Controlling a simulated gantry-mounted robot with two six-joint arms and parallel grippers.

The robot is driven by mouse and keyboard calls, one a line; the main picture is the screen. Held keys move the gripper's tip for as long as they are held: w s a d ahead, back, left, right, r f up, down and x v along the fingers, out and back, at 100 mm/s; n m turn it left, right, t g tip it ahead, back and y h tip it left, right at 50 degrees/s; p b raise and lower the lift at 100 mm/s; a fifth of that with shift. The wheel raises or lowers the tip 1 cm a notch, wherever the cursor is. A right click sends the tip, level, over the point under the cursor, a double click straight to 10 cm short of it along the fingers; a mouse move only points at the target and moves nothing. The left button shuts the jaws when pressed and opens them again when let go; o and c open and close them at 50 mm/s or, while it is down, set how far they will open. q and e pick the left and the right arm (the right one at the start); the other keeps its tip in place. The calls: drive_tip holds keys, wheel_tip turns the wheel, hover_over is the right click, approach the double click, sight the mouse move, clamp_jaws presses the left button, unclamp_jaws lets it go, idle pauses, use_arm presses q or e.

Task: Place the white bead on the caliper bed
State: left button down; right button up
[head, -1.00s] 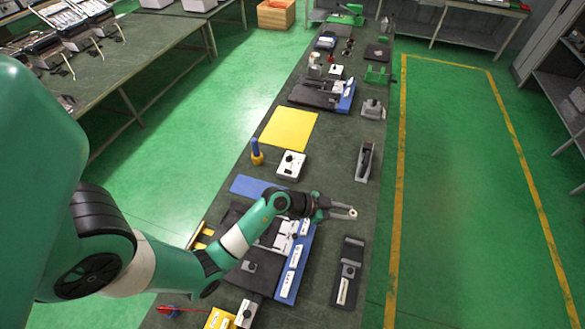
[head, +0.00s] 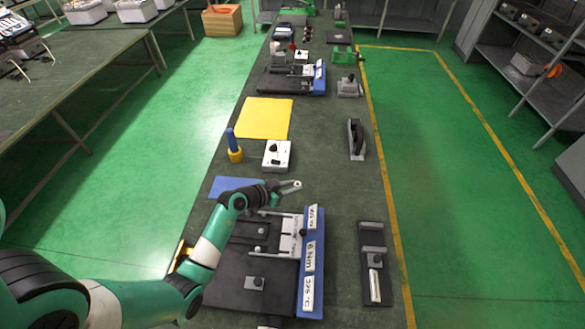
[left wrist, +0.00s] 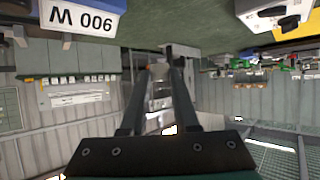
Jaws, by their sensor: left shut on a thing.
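My left gripper (head: 291,186) reaches in over the bench, above the far end of the dark fixture board. It is shut on a small whitish thing at its fingertips, which looks like the white bead (head: 298,184). In the left wrist view the two dark fingers (left wrist: 161,70) point away from the camera, and the bead between the tips is hard to make out. A long dark base with a grey block and a pale bar, apparently the caliper bed (head: 368,240), lies on the right side of the bench, nearer the camera than the gripper and apart from it. My right gripper is not shown.
The fixture board (head: 225,280) with a blue labelled strip (head: 312,250) lies left of the caliper. A white switch box (head: 277,156), a blue-and-yellow holder (head: 235,150), a yellow sheet (head: 264,118) and a black-topped grey stand (head: 356,140) lie beyond. Bare bench surrounds the caliper.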

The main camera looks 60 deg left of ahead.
sight(289, 179)
use_arm(q)
drive_tip(key=w+a+f+b, duration=0.1)
drive_tip(key=a+f+b, duration=0.2)
drive_tip(key=w+a+f+b, duration=0.1)
drive_tip(key=a+f+b, duration=0.2)
drive_tip(key=a+b, duration=0.1)
drive_tip(key=w+a+f+b, duration=0.2)
drive_tip(key=a+b, duration=0.1)
drive_tip(key=a, duration=0.1)
drive_tip(key=shift+f, duration=0.4)
drive_tip(key=shift+a, duration=0.15)
drive_tip(key=f+b, duration=0.2)
drive_tip(key=b, duration=0.1)
drive_tip(key=f+b, duration=0.1)
drive_tip(key=f, duration=0.1)
drive_tip(key=shift+w+a, duration=0.15)
drive_tip(key=shift+a, duration=0.15)
drive_tip(key=shift+r, duration=0.2)
drive_tip(key=c, duration=0.7)
unclamp_jaws()
drive_tip(key=shift+f, duration=0.1)
